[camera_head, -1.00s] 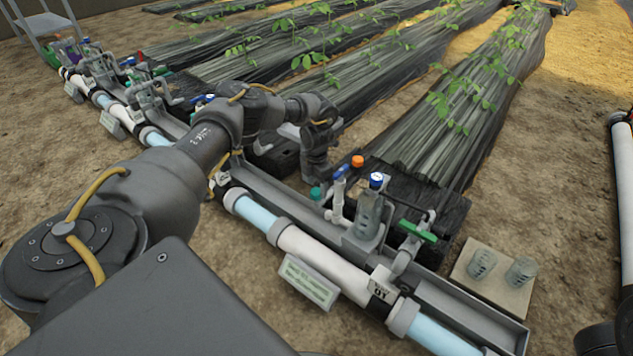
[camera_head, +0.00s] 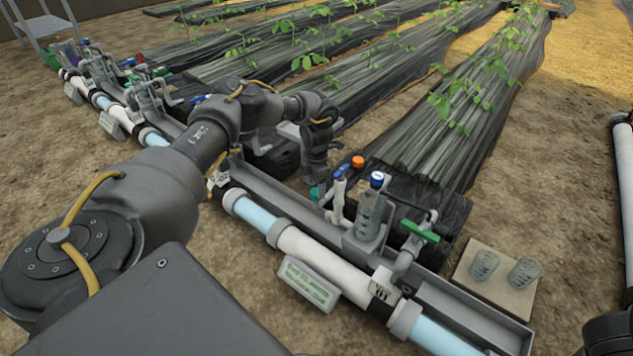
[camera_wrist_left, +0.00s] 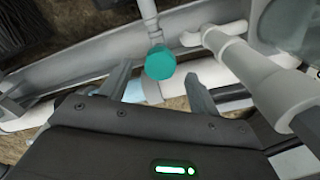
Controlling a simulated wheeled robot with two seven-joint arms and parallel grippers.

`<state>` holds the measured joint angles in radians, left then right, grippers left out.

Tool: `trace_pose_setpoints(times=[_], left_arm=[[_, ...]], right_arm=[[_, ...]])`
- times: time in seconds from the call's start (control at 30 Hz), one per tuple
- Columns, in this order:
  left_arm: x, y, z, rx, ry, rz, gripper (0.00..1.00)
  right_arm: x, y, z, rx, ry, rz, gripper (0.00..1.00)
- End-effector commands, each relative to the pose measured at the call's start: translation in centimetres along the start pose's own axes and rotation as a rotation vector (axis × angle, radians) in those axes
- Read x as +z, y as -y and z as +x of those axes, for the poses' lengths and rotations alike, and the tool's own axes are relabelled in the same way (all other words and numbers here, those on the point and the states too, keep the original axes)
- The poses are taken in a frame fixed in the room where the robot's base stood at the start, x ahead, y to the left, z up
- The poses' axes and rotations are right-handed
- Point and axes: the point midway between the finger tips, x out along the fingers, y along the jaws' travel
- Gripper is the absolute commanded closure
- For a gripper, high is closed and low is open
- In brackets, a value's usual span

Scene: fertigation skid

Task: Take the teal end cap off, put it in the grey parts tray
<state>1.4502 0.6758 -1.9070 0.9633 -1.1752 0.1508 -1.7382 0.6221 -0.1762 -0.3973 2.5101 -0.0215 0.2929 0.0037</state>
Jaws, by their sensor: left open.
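The teal end cap (camera_head: 315,193) sits on the end of a thin white pipe fitting at the left of the front valve group. It also shows as a teal round cap (camera_wrist_left: 160,62) in the left wrist view. My left gripper (camera_head: 318,186) is at the cap, reaching down from above. In the left wrist view my left gripper (camera_wrist_left: 156,76) is open, with one finger on each side of the cap and gaps between. It holds nothing. I cannot make out a separate grey parts tray. My right gripper does not show.
Close by stand a blue-handled valve (camera_head: 340,174), an orange cap (camera_head: 358,162), a clear bottle with a blue cap (camera_head: 369,215) and a green-handled valve (camera_head: 420,232). A grey trough (camera_head: 470,312) runs along the white pipe.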

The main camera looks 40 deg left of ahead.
Motion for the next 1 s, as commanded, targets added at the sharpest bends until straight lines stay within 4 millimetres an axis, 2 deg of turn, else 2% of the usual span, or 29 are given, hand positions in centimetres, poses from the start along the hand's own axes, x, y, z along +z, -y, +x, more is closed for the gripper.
trace_pose_setpoints(times=[0.27, 0.8, 1.0], left_arm=[[0.0, 0.0, 0.3, 0.000, 0.000, 0.000, 0.38], [0.0, 0.0, 4.4, 0.000, 0.000, 0.001, 0.38], [0.0, 0.0, 4.5, 0.000, 0.000, 0.001, 0.38]], right_arm=[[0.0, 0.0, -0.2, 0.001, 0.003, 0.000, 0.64], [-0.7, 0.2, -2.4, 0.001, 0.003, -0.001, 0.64], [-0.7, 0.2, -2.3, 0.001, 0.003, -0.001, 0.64]])
